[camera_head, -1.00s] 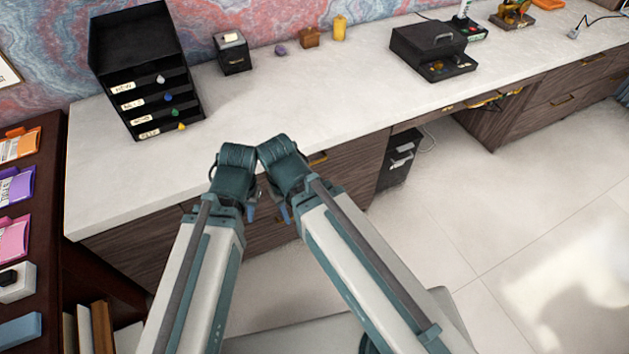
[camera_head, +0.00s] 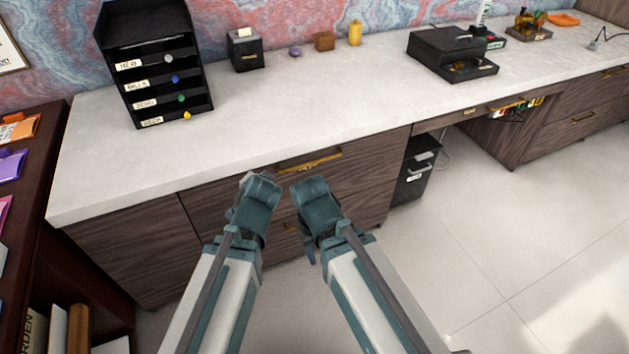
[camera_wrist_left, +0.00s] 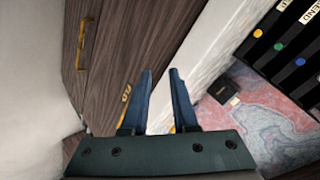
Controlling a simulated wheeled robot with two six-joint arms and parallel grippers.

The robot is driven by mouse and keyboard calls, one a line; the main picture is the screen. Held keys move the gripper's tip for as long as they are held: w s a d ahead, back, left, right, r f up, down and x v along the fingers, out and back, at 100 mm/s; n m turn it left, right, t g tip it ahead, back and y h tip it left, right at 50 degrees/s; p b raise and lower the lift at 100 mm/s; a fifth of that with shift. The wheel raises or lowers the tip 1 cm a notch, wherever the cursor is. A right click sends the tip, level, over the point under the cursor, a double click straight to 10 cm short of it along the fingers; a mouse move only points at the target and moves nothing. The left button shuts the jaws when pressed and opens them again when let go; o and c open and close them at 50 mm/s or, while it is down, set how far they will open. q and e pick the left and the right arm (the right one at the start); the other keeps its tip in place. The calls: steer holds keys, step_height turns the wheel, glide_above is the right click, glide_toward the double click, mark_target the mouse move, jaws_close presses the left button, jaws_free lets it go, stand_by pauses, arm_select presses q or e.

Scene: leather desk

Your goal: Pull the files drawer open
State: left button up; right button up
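The desk has dark wood drawer fronts under a white top. An upper drawer (camera_head: 365,160) has a brass handle (camera_head: 312,160), and a lower drawer (camera_head: 365,205) has a handle partly hidden by my arms. I cannot read which front is the files drawer. In the left wrist view, a brass handle (camera_wrist_left: 82,43) and a small brass piece (camera_wrist_left: 126,92) show on wood fronts. My left gripper (camera_wrist_left: 160,75) is open and empty, pointing along the desk front. My right gripper's fingers are mostly hidden behind its arm in the head view.
A black letter sorter (camera_head: 155,65) with coloured knobs, a black box (camera_head: 246,49) and a black case (camera_head: 450,52) stand on the white desk top (camera_head: 290,100). A dark shelf (camera_head: 40,230) is close at left. A black cabinet (camera_head: 415,170) stands under the desk. Floor at right is clear.

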arm_select(q)
steer(key=w+d+f+m+t+h+b, duration=0.3)
steer(key=w+f+m+t+b, duration=0.35)
steer(key=b, duration=0.75)
steer(key=s+d+f+m+t+h+b, duration=0.1)
steer(key=s+d+f+m+h+b, duration=0.1)
steer(key=d+f+m+h+b, duration=0.2)
steer(key=d+m+h+b, duration=0.3)
steer(key=m+b, duration=0.3)
steer(key=b, duration=0.1)
steer(key=shift+s+f+h+b, duration=0.35)
steer(key=shift+s+h, duration=0.05)
arm_select(e)
step_height(320, 180, down, 28)
steer(key=shift+f, duration=0.15)
arm_select(q)
steer(key=shift+w+d+r, duration=0.1)
steer(key=shift+d, duration=0.05)
arm_select(e)
steer(key=shift+w+d, duration=0.1)
